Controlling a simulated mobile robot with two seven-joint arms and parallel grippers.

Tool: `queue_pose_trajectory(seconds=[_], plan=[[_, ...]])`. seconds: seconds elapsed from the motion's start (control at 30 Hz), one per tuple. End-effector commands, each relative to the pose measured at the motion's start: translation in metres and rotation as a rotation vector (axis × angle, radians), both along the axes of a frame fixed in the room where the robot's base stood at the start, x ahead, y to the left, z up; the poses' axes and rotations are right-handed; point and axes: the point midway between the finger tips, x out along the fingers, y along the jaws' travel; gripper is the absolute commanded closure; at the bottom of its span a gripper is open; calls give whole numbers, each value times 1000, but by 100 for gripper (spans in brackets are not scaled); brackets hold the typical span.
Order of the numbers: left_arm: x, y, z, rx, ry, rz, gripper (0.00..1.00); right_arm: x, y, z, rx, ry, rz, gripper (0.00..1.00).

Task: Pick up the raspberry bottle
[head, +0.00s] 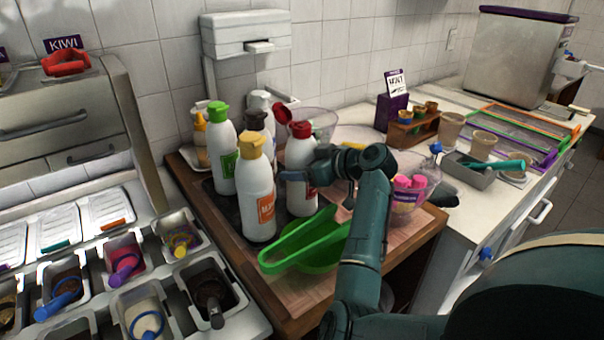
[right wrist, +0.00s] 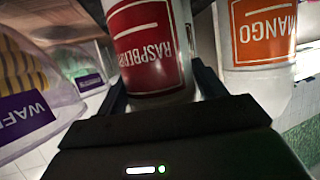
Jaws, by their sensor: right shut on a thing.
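The raspberry bottle (head: 299,153) is white with a dark red cap and a red label, and stands upright among other bottles on the wooden counter. In the right wrist view its red RASPBERRY label (right wrist: 150,50) is between my fingers. My right gripper (head: 298,176) reaches it from the right and is shut on its body. Whether its base touches the counter is hard to tell. My left gripper is not in view.
The orange-labelled mango bottle (head: 258,190) stands close to the left, with a green-labelled bottle (head: 223,160) behind. A clear bowl (head: 428,182) with pink-topped items is at right.

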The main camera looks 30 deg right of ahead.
Motion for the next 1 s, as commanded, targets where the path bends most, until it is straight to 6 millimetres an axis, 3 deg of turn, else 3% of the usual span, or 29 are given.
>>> queue_pose_trajectory(seconds=[0.5,0.53,0.8,1.0], plan=[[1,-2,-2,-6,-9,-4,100,1,-1,86,-6,-20,-2,53],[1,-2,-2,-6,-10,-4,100,1,-1,89,-5,-18,-2,33],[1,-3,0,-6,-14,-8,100,1,0,104,-2,-16,-2,53],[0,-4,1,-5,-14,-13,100,1,0,105,-2,-16,-2,53]])
